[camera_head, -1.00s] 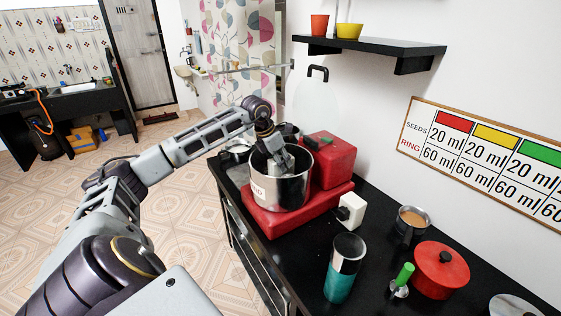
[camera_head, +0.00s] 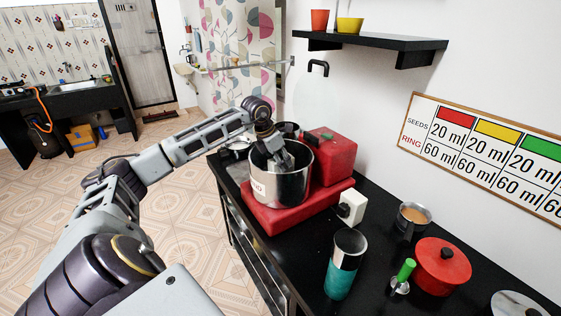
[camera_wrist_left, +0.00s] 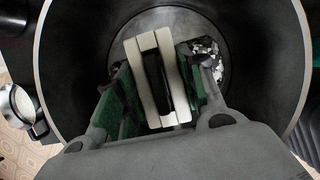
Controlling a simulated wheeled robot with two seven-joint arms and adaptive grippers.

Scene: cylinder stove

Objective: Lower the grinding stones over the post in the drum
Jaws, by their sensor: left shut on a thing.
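The steel drum (camera_head: 281,182) stands on the red grinder base (camera_head: 303,210), its open mouth up. My left gripper (camera_head: 280,156) reaches down inside the drum. In the left wrist view my left gripper (camera_wrist_left: 157,85) has green-padded fingers on both sides of a pale block with a dark slot (camera_wrist_left: 143,80), and is shut on it. Black-and-white speckled stone (camera_wrist_left: 207,58) shows beside the right finger, low in the drum (camera_wrist_left: 270,60). The gripper and block hide most of the grinding stones. The post is hidden, so I cannot tell whether the stones are around it. My right gripper is not in view.
A red motor housing (camera_head: 332,156) is right behind the drum. A white switch box (camera_head: 351,207), a steel-and-teal tumbler (camera_head: 345,265), a cup (camera_head: 412,219) and a red lidded pot (camera_head: 442,266) stand on the black counter (camera_head: 305,258). A shelf (camera_head: 370,42) hangs above.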

